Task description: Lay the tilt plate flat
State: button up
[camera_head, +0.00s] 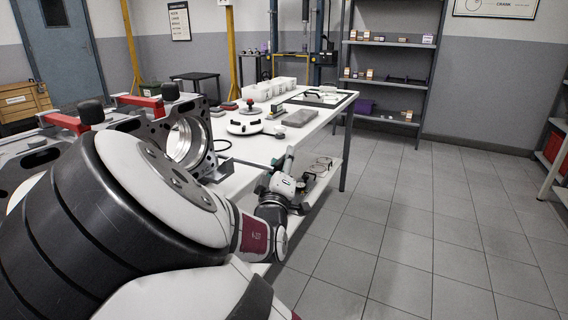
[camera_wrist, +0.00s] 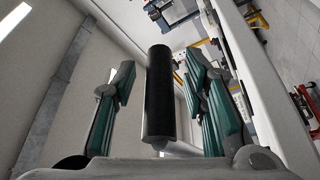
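My gripper (camera_wrist: 160,108) is open in the wrist view, its two green-padded fingers spread on either side of a black cylindrical handle (camera_wrist: 160,92). Gaps show between the handle and both fingers. In the head view my gripper (camera_head: 275,170) is beside the near table edge, at the end of a thin dark rod (camera_head: 245,162) that runs left toward the engine block (camera_head: 188,140). I cannot clearly make out the tilt plate; my own arm hides much of the area at the left. How the rod joins the block is not clear.
The white worktable (camera_head: 330,113) runs away behind the gripper, carrying a round white fixture (camera_head: 243,124), a grey block (camera_head: 299,118) and white bins (camera_head: 284,85). A lower shelf (camera_head: 326,180) lies under it. The tiled floor (camera_head: 430,230) at right is clear.

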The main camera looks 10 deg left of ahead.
grip_shut()
jog(key=shift+r, duration=0.15)
